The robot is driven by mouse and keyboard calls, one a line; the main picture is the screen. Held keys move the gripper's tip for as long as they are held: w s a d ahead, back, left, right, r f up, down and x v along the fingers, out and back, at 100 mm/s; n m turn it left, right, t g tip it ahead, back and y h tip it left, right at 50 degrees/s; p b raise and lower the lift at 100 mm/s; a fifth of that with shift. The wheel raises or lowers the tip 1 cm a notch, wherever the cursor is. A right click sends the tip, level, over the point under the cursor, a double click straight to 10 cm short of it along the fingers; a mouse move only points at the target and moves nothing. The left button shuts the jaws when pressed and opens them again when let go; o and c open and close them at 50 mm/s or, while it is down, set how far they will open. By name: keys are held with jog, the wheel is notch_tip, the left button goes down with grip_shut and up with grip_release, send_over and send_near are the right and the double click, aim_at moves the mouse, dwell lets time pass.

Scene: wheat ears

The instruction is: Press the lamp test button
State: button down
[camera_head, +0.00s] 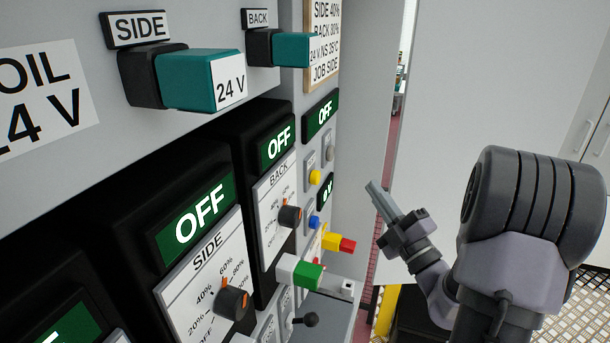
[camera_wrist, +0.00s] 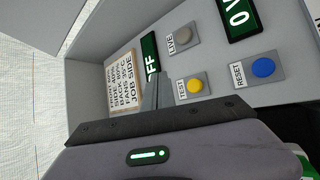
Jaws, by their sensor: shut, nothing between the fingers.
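The yellow button (camera_wrist: 194,86) sits on a small grey plate marked TEST in the wrist view. It also shows in the head view (camera_head: 314,177), on the panel to the left of my gripper. My gripper (camera_head: 374,190) is shut and empty, its fingers pointing up and left. In the head view a gap separates the fingertips from the panel. In the wrist view the fingers (camera_wrist: 152,92) appear just left of the TEST plate, and I cannot tell the depth between them.
A grey LIVE lamp or button (camera_wrist: 183,36) and a blue RESET button (camera_wrist: 263,67) flank the yellow one. The SIDE knob (camera_head: 232,303), BACK knob (camera_head: 290,216), green block (camera_head: 308,275) and red-yellow block (camera_head: 338,243) stick out. Green displays read OFF.

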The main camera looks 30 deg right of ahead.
aim_at(315, 177)
jog(key=shift+a, duration=0.1)
jog(key=w+a+p, duration=0.2)
jog(key=w+a, duration=0.3)
jog(key=w, duration=0.2)
dwell(0.4)
jog(key=shift+a, duration=0.2)
dwell(1.7)
jog(key=shift+w+a+r+p, duration=0.15)
jog(key=shift+a+p, duration=0.15)
jog(key=shift+a, duration=0.15)
jog(key=shift+w+a+p, duration=0.3)
jog(key=shift+w+a, duration=0.05)
jog(key=shift+w, duration=0.05)
dwell(0.6)
jog(key=shift+s, duration=0.1)
jog(key=shift+s+d, duration=0.5)
jog(key=shift+s, duration=0.25)
